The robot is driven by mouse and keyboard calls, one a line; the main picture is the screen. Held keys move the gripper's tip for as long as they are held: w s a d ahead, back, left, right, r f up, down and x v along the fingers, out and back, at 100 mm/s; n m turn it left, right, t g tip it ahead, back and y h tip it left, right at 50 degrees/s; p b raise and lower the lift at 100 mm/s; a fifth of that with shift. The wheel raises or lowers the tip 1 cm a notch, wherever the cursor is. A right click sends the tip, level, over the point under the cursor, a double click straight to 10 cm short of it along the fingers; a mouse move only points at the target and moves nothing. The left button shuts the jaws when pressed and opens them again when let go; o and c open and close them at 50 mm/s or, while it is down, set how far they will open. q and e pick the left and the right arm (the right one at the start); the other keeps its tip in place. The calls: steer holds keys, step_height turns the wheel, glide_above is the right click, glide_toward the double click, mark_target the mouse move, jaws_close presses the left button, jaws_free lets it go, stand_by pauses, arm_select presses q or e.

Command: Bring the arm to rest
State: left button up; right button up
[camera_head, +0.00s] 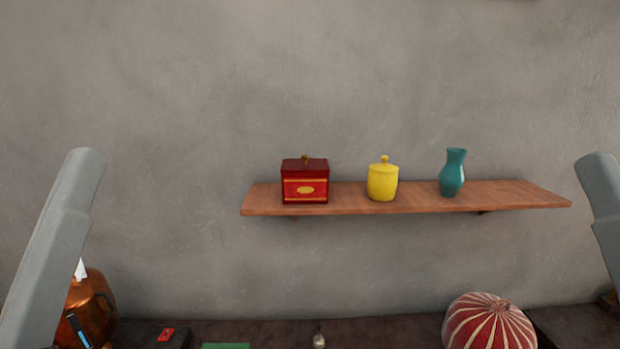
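Two grey links of my arms show, one at the left edge and one at the right edge of the head view. Neither gripper is in the picture, so I cannot see what they hold. A wooden wall shelf (420,202) carries a red box with gold trim (305,183), a yellow lidded jar (382,182) and a teal vase (453,174), all upright and apart from each other. No teapot can be made out for certain.
A copper-coloured rounded object (97,302) is partly hidden by my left arm. A dark surface along the bottom bears a red-and-white striped round object (488,322), a dark box with a red patch (150,337), a green flat item (226,346) and a small pale knob (319,341).

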step_height(320, 180, up, 34)
steer(key=p, duration=3)
steer(key=shift+f+p, duration=0.15)
steer(key=shift+p, duration=0.25)
steer(key=shift+w, duration=0.1)
